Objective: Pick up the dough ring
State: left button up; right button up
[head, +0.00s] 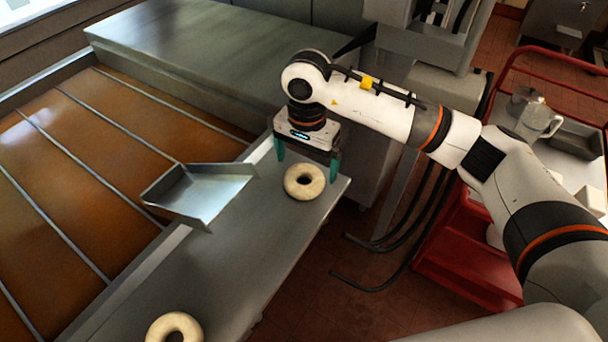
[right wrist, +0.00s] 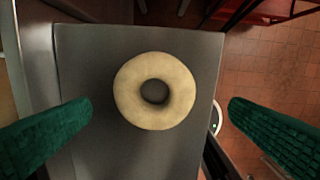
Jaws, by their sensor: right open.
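A pale dough ring (head: 304,182) lies flat near the far end of the grey metal shelf. It also shows in the right wrist view (right wrist: 155,91), near the middle of the picture. My right gripper (head: 307,170) is above and just behind it in the head view, pointing down, with its green fingers spread wide. In the right wrist view the open fingers (right wrist: 160,112) stand to either side of the ring, apart from it. A second dough ring (head: 174,328) lies at the near end of the shelf, cut off by the picture's bottom edge. My left gripper is not in view.
The metal shelf (head: 240,225) is narrow, with a drop to the tiled floor on its right. A metal scoop-like tray (head: 200,192) sits at its left edge, beside a brown-filled vat (head: 80,170). A red cart (head: 470,255) stands at right. The shelf between the rings is clear.

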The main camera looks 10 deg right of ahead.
aim_at(304, 176)
jog(key=shift+f, duration=0.3)
jog(key=f+p, duration=0.1)
jog(key=f, duration=0.2)
jog(key=f+p, duration=0.1)
jog(key=shift+w+a+f+p, duration=0.15)
jog(key=shift+w+a+p, duration=0.1)
jog(key=shift+p, duration=0.1)
jog(key=shift+f, duration=0.25)
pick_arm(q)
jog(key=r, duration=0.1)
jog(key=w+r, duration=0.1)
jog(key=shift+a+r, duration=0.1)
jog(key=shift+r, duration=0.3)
pick_arm(e)
jog(key=c, duration=0.9)
